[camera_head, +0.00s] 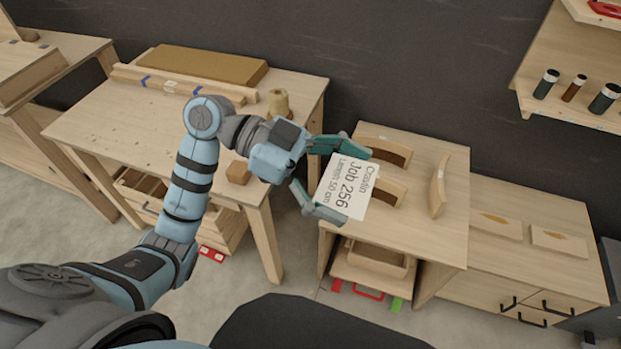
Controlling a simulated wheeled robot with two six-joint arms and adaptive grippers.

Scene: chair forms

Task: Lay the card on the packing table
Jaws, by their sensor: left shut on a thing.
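A white card (346,187) with printed text, "Crawlin Job 256", is in my left gripper (352,183). The gripper's two green fingers are shut on the card at its upper and lower edges. The card is in front of the left part of a wooden table (418,225) with curved wooden pieces, and its height above the top is hard to tell. A second wooden table (120,125) stands to the left, behind my left arm. No label shows which one is the packing table. My right gripper is not in view.
Curved wooden pieces (438,192) stand on the table by the card. The left table bears a brown flat board (206,66), a spool (279,102) and a small wooden block (238,172). A low drawer cabinet (535,276) stands at right, under a shelf with bottles (546,84).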

